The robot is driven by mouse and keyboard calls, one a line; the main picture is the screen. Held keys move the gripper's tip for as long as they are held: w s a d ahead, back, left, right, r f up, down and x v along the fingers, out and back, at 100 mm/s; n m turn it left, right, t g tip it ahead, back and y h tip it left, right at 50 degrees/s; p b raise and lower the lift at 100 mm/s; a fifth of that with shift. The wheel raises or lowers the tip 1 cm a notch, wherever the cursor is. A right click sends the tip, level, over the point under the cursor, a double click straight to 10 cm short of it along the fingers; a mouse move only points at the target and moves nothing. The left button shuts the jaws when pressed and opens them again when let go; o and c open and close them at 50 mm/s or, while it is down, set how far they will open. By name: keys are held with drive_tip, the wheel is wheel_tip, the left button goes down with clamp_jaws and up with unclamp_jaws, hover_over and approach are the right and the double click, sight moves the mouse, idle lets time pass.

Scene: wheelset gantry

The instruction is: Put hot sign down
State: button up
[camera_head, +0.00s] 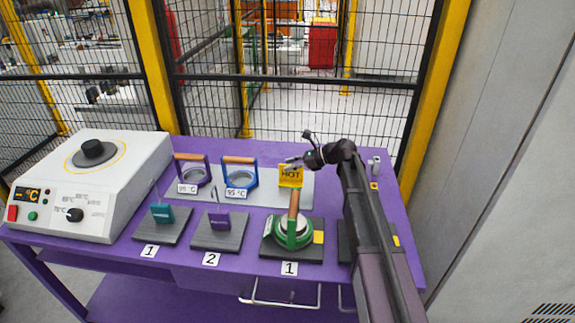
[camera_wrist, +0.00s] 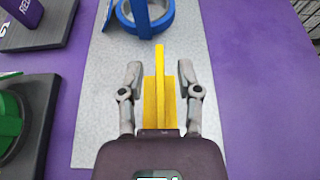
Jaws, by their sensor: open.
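The yellow hot sign (camera_head: 290,176) stands upright on the right part of the grey plate (camera_head: 262,201) on the purple table. Its lettering "HOT" shows in the head view. In the wrist view the hot sign (camera_wrist: 160,85) appears from above as a thin upright panel on a wider yellow base. My gripper (camera_head: 296,163) is at the sign's top in the head view. In the wrist view my gripper (camera_wrist: 161,82) is open, with one finger on each side of the sign and a visible gap on both sides.
Two ring-shaped holders with wooden handles, one purple (camera_head: 193,172) and one blue (camera_head: 239,176), stand left of the sign. A green ring holder (camera_head: 293,233) sits in front on a dark pad. A white heater unit (camera_head: 90,185) stands at left.

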drive_tip(key=p+v, duration=0.4)
drive_tip(key=v, duration=0.7)
drive_tip(key=shift+d, duration=0.3)
